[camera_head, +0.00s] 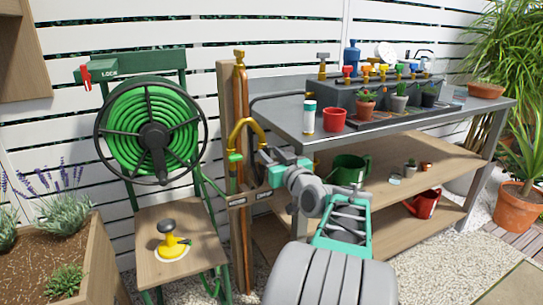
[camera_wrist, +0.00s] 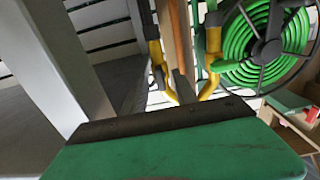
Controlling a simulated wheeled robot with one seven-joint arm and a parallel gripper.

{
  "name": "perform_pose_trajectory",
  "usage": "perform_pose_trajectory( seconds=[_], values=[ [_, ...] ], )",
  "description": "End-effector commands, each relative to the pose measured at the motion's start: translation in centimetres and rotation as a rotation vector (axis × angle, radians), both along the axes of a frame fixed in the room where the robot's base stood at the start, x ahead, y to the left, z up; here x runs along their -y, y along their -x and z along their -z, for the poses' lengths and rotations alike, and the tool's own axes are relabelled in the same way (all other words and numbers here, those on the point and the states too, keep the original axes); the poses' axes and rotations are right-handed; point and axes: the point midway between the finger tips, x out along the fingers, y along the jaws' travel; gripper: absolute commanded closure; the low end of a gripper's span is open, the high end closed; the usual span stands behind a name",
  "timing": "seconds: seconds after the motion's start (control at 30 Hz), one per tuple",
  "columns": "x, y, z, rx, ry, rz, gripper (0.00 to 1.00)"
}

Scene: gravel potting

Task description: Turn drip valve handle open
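A copper standpipe (camera_head: 240,90) on a wooden post carries a yellow arched fitting (camera_head: 246,122). A green valve part (camera_head: 235,158) hangs under the arch's left end. My gripper (camera_head: 266,158) is at the arch's right end and hides what is there, so I cannot make out the drip valve handle or any contact with it. In the wrist view, two yellow pipe ends (camera_wrist: 155,52) and (camera_wrist: 210,45) show beyond a broad green part of my gripper (camera_wrist: 175,150). The fingertips are not clear, and I cannot tell whether they hold anything.
Two small label plates (camera_head: 237,201) and (camera_head: 264,193) sit below the valves, their text unreadable. A green hose reel (camera_head: 153,135) stands left. A potting bench (camera_head: 275,117) stands right, close to my arm. A yellow sprinkler (camera_head: 172,243) is on a low stand (camera_head: 150,271).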

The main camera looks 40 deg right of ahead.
Motion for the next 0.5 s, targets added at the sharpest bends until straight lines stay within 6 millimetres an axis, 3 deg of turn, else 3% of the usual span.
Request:
perform_pose_trajectory(
  seconds=[0.27, 0.5],
  values=[
    [-0.2, 0.9, -0.2, 0.000, -0.001, 0.002, 0.66],
    [-1.5, 5.5, -0.3, 0.000, 0.000, 0.005, 0.66]
  ],
)
